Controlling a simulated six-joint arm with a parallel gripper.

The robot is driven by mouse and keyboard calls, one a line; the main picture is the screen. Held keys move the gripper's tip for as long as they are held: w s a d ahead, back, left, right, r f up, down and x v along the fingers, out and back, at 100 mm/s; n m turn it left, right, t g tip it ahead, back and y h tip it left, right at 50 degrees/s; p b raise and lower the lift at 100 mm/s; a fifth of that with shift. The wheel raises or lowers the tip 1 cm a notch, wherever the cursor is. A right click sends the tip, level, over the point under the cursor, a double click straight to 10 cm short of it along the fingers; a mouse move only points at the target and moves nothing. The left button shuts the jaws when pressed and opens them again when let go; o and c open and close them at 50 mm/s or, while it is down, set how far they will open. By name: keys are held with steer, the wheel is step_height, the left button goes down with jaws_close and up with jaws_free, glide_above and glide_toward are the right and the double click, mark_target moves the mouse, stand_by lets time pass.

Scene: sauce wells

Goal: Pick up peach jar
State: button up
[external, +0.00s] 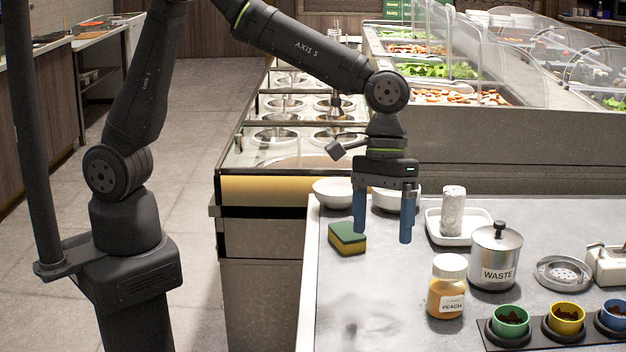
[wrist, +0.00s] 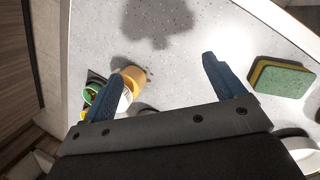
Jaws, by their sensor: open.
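The peach jar (external: 447,290) stands upright on the grey counter, with orange contents, a pale lid and a label reading PEACH. In the wrist view the jar (wrist: 133,78) shows partly, beside the left finger, which covers some of it. My gripper (external: 383,233) has two blue fingers pointing down, spread apart with nothing between them. It is above the counter, up and to the left of the jar in the external view.
A green and yellow sponge (external: 347,238) lies left of my gripper. A metal WASTE pot (external: 495,258) stands just behind and right of the jar. A black holder (external: 490,337) with coloured cups is at the front right. White bowls (external: 333,193) stand behind. The counter's front left is clear.

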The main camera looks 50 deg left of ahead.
mark_target(436, 267)
steer(key=s+d+r+m+t, duration=0.3)
steer(key=d+r+m+t, duration=0.3)
steer(key=d+r+m, duration=0.15)
steer(key=shift+n+h, duration=0.3)
steer(key=shift+n, duration=0.15)
steer(key=x, duration=1.3)
steer(key=shift+w+r, duration=0.1)
steer(key=shift+w+d+f, duration=0.2)
steer(key=shift+w+f, duration=0.25)
steer(key=shift+f, duration=0.3)
steer(key=shift+w+d+f, duration=0.2)
steer(key=shift+w+f, duration=0.3)
steer(key=shift+f, duration=0.25)
steer(key=shift+w+d+f, duration=0.2)
steer(key=shift+w+f, duration=0.25)
steer(key=shift+f, duration=0.3)
steer(key=c, duration=1.3)
